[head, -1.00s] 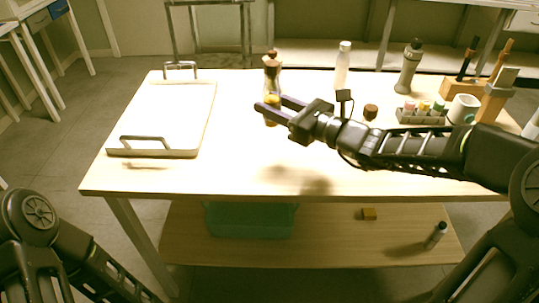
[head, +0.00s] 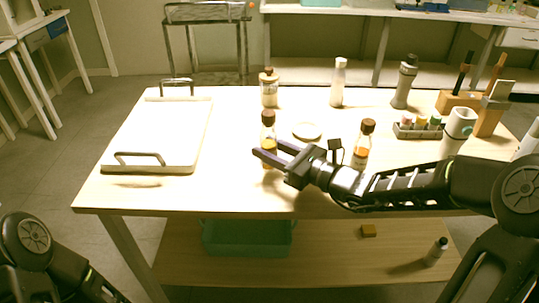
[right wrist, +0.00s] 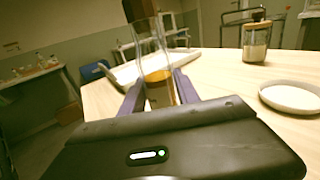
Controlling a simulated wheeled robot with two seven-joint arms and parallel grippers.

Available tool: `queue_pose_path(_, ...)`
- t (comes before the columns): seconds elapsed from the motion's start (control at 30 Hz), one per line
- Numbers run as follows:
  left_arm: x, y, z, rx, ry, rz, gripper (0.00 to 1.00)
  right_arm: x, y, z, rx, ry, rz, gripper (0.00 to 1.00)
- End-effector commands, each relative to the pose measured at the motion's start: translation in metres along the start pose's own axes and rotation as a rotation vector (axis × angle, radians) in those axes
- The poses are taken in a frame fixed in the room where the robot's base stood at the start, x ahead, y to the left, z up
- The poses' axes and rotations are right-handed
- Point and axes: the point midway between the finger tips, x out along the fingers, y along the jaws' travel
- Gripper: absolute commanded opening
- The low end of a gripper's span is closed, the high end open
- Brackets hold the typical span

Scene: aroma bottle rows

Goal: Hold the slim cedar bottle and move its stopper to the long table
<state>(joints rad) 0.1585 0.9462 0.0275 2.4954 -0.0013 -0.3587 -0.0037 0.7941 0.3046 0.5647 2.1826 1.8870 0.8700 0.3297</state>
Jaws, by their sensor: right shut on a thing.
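My right gripper (head: 270,150) is shut on a slim clear bottle (head: 268,134) with amber liquid and a dark brown stopper (head: 268,116). The bottle is upright between the fingers, and its stopper is still in its neck. The right wrist view shows the bottle's glass (right wrist: 149,45) and amber liquid (right wrist: 160,90) up close, with the stopper cut by the top edge. I cannot tell whether its base touches the wooden table (head: 230,190). A similar amber bottle (head: 361,150) with a brown stopper stands to the right, behind my right forearm. My left gripper is out of view.
A white dish (head: 307,131) and a wood-lidded jar (head: 269,92) are behind the held bottle. A white tray (head: 160,135) with handles fills the table's left. A white bottle (head: 338,84), grey bottle (head: 404,82), vial rack (head: 417,131) and mug (head: 460,122) stand right. The front middle is clear.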

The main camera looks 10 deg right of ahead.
Motion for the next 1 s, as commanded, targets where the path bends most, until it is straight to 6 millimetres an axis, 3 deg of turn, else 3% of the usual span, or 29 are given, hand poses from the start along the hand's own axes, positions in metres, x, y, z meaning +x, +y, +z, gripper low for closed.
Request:
queue_pose_path(0.1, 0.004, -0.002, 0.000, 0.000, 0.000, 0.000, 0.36, 0.000, 0.000, -0.015, 0.002, -0.002, 0.001, 0.00)
queue_pose_path(0.5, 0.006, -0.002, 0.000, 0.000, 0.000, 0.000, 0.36, 0.000, 0.000, -0.020, 0.000, -0.002, 0.001, 0.00)
queue_pose_path(0.53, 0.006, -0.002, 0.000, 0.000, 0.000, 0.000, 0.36, 0.000, 0.000, -0.020, 0.001, -0.001, 0.000, 0.39)
queue_pose_path(0.8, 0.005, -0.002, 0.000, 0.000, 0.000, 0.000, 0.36, 0.000, 0.000, -0.019, 0.000, -0.001, 0.000, 0.60)
queue_pose_path(1.0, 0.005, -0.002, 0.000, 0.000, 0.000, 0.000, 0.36, 0.000, 0.000, -0.019, 0.000, -0.001, 0.000, 0.60)
